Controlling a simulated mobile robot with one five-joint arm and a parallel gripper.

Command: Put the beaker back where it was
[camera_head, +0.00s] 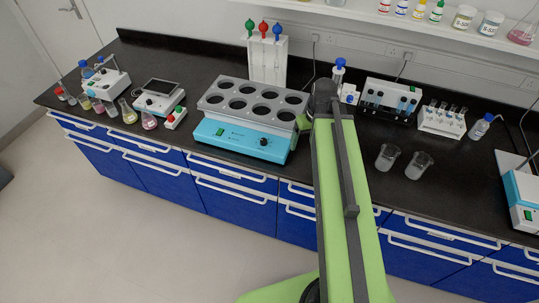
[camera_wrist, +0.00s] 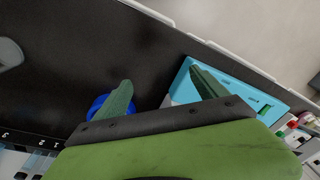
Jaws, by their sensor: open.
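Two clear beakers stand upright side by side on the black bench, right of my arm in the head view: a left beaker (camera_head: 387,157) and a right beaker (camera_head: 418,166). A grey rounded shape (camera_wrist: 10,54), apparently one of them, is cut off at the left edge of the wrist view. My gripper (camera_wrist: 160,78) is open, with nothing between its fingers, over the bench. In the head view my gripper (camera_head: 303,123) is partly hidden by my arm, beside the right end of the turquoise multi-hole bath (camera_head: 240,139), and apart from both beakers.
The bath also shows right of my fingers in the wrist view (camera_wrist: 265,98). A blue-capped bottle (camera_head: 339,72), a tube rack (camera_head: 390,98) and a white vial rack (camera_head: 441,122) stand behind. Bench around the beakers is clear.

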